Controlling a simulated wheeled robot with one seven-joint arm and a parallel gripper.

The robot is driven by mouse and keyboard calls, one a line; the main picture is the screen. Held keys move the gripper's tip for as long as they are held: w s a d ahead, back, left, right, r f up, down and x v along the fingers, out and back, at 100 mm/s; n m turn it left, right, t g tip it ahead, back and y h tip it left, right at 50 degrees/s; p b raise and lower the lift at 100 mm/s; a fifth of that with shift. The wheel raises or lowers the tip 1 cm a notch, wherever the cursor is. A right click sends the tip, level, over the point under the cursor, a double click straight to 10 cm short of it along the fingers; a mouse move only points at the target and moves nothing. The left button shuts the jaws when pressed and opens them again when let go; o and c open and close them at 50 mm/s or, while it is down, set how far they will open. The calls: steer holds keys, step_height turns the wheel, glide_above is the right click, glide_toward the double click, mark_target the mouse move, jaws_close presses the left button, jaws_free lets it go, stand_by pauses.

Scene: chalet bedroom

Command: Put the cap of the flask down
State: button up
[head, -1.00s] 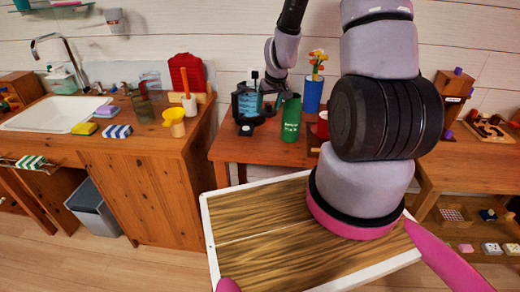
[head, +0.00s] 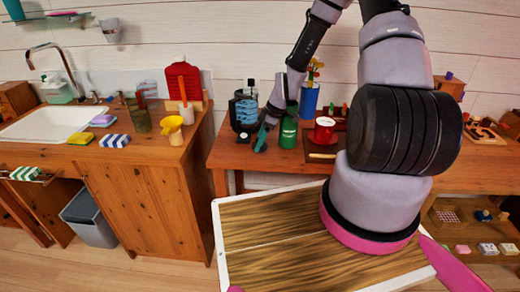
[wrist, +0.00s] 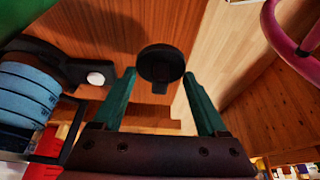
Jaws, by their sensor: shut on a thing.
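The green flask (head: 288,130) stands upright on the wooden table. My gripper (head: 262,138) is low at the table's front edge, just left of the flask. In the wrist view its two teal fingers (wrist: 163,88) are apart, with the round black cap (wrist: 160,62) between their tips. I take the gripper to be shut on this cap. The cap is too small and hidden to make out in the head view. A green surface at the wrist view's upper left, probably the flask (wrist: 22,22), is cut off by the frame.
A gap separates the table from the sink cabinet (head: 140,200).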

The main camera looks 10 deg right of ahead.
steer(key=shift+f, duration=1.8)
steer(key=o, duration=1.2)
steer(key=shift+f, duration=0.1)
steer(key=shift+o, duration=0.2)
steer(key=v, duration=1.2)
steer(key=shift+r, duration=0.3)
steer(key=s+d+r+m+t+h, duration=0.1)
steer(key=s+r+m+h, duration=0.2)
steer(key=r, duration=0.7)
steer(key=s+d+r+m+t, duration=0.15)
steer(key=r+m, duration=0.35)
steer(key=r, duration=0.6)
steer(key=s+a+r+m+t, duration=0.1)
steer(key=s+r+m+t, duration=0.2)
steer(key=s+r+m, duration=0.7)
steer(key=s+r, duration=0.5)
steer(key=s, duration=0.1)
steer(key=shift+s+r+m+y, duration=0.2)
steer(key=shift+r+m+y, duration=0.1)
steer(key=shift+r+y, duration=0.1)
steer(key=shift+a, duration=0.15)
